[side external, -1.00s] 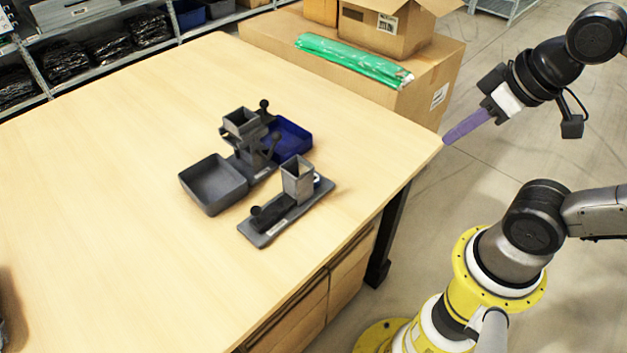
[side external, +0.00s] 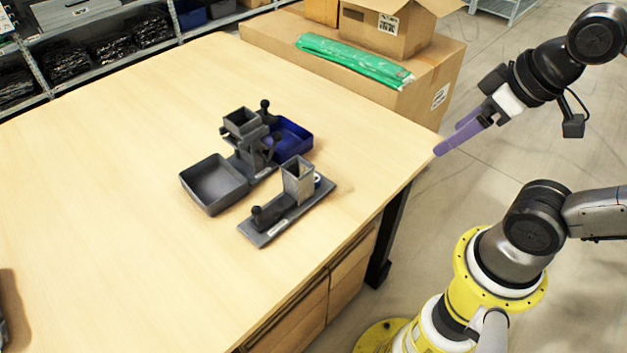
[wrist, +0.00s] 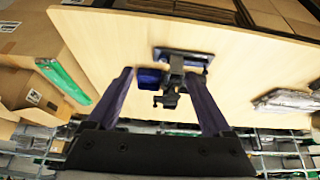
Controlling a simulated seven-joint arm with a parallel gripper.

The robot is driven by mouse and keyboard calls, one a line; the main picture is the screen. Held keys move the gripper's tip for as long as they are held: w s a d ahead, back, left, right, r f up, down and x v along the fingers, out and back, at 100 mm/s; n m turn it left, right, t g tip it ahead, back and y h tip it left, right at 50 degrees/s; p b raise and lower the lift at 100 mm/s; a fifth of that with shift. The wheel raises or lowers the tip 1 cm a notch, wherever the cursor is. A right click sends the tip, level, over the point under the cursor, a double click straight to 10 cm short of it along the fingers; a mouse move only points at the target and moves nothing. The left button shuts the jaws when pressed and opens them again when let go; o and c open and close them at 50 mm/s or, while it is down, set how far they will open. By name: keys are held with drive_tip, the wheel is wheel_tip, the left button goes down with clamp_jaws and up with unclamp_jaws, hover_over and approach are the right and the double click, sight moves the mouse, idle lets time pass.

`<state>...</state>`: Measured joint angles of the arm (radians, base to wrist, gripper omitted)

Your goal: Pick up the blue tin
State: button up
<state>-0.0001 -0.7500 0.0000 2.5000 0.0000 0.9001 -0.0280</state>
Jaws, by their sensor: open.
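The blue tin (side external: 292,137) is a shallow, open, dark blue square tray on the table, on the far right side of a grey stand (side external: 245,150). The stand's post and black knobs hide part of it. The tin also shows in the wrist view (wrist: 149,77), left of the stand. My gripper (side external: 449,139) has purple fingers spread apart and empty. It is above the table's right corner, well away from the tin. In the wrist view the fingers (wrist: 158,76) frame the tin and stand from a distance.
A grey tray (side external: 214,184) sits on the stand's near left side. A second grey fixture (side external: 286,212) with an upright square tube lies in front. Cardboard boxes (side external: 385,28) and a green bag (side external: 352,60) are beyond the table (side external: 110,200). Much of the tabletop is clear.

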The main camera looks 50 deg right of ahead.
drive_tip(key=w+a+r+n+g, duration=0.1)
drive_tip(key=w+n+g, duration=0.1)
drive_tip(key=w+n, duration=1.6)
drive_tip(key=w+f+g, duration=0.1)
drive_tip(key=w+f, duration=0.2)
drive_tip(key=f, duration=0.4)
drive_tip(key=w+a+f+m+g, duration=0.1)
drive_tip(key=w+f, duration=0.3)
drive_tip(key=f, duration=0.4)
drive_tip(key=w+f+g, duration=0.1)
drive_tip(key=w+f, duration=0.3)
drive_tip(key=f, duration=0.3)
drive_tip(key=shift+a+f+m+g, duration=0.3)
drive_tip(key=shift+a+f+m, duration=0.1)
drive_tip(key=shift+s+f, duration=0.1)
drive_tip(key=shift+f, duration=3.1)
clamp_jaws()
